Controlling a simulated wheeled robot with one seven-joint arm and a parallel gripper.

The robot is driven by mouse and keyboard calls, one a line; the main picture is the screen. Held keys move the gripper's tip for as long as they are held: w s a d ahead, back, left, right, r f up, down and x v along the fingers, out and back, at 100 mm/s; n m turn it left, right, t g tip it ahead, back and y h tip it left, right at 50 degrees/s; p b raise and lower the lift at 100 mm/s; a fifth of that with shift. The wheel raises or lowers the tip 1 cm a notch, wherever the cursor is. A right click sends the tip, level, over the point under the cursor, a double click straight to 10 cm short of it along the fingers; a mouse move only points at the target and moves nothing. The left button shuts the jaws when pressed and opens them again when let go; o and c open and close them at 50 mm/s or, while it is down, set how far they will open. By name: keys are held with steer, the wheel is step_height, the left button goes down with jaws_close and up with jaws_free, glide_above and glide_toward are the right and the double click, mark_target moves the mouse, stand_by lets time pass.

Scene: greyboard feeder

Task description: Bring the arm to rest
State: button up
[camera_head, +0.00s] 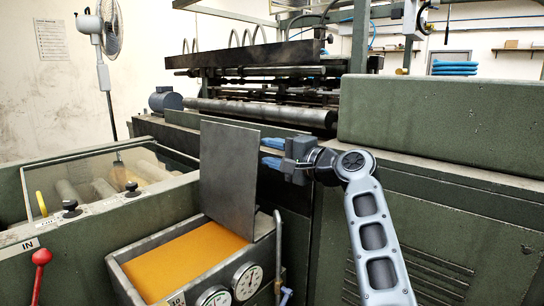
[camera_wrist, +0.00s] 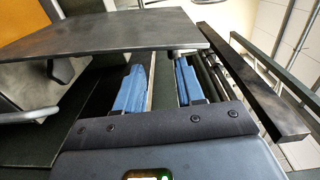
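A dark grey board (camera_head: 228,175) stands upright, slightly tilted, at the back right of the tray (camera_head: 121,276) with an orange surface. My gripper (camera_head: 264,152) is to the right of the board, its two blue fingers pointing at the board's right edge. The fingers are spread apart with nothing between them. In the wrist view the board (camera_wrist: 105,33) crosses just beyond the fingertips of my gripper (camera_wrist: 157,68). I cannot tell whether a fingertip touches it.
Two gauges (camera_head: 247,281) and a bent pipe (camera_head: 278,250) are at the tray's front right. A red-knobbed lever (camera_head: 41,257) stands at lower left. The green machine body (camera_head: 440,125) rises behind my arm, with a roller (camera_head: 265,112) at the back.

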steer(key=s+d+f+t+h, duration=0.1)
steer(key=s+d+f+h, duration=0.2)
steer(key=s+d+f, duration=0.5)
steer(key=s+d+f+h, duration=0.2)
steer(key=s+f, duration=0.3)
steer(key=f, duration=0.8)
steer(key=s+d+f+t+h, duration=0.1)
steer(key=s+d+f+h, duration=0.2)
steer(key=s+d+f, duration=0.5)
steer(key=s+d+f+n+h, duration=0.2)
steer(key=s+f, duration=0.1)
steer(key=s, duration=1)
steer(key=s+d+f+n+h, duration=0.2)
steer(key=s+f, duration=0.1)
steer(key=s, duration=1)
steer(key=s+r+n, duration=0.2)
steer(key=s+r, duration=0.4)
steer(key=s, duration=0.2)
steer(key=s+r+n+h, duration=0.1)
steer(key=s+r+n, duration=0.1)
steer(key=s+r, duration=0.5)
steer(key=shift+s+t, duration=0.4)
steer(key=shift+s, duration=0.7)
steer(key=shift+f, duration=0.1)
